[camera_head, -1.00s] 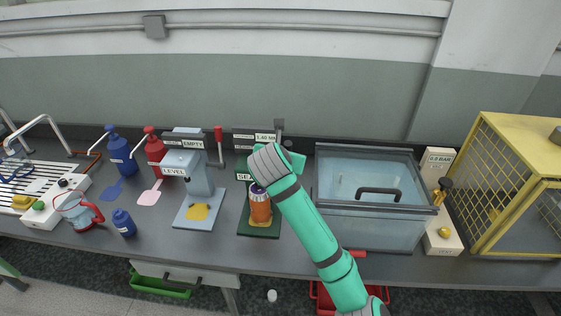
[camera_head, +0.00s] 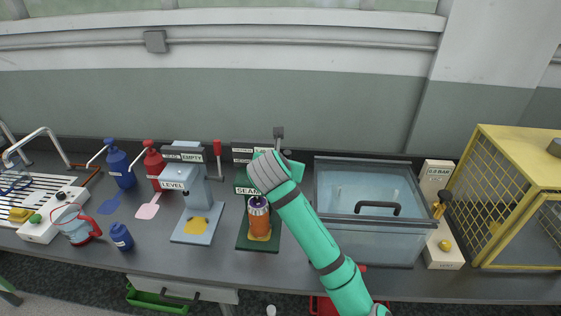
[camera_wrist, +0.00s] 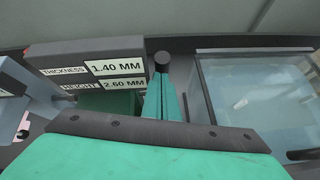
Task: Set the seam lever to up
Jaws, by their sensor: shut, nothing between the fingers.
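The seamer, with its green SEAM sign (camera_head: 246,190) and dark green base (camera_head: 244,240), stands mid-bench. An orange can (camera_head: 259,222) stands upright on its base. The seam lever (camera_head: 279,132) is dark grey; its top rises above the right end of the seamer's readout, and my wrist hides its lower part. In the wrist view the lever's round dark knob (camera_wrist: 161,62) shows just beyond the fingertips. My gripper (camera_wrist: 164,98) is shut and empty, close to the lever; I cannot tell whether it touches. In the head view my arm hides the fingers.
Left of the seamer stands the LEVEL machine (camera_head: 196,190) with a red-handled lever (camera_head: 217,148). A lidded glass tank (camera_head: 368,235) is close on the right, then a yellow mesh cage (camera_head: 520,200). A readout panel (camera_wrist: 90,68) is just left of the fingers.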

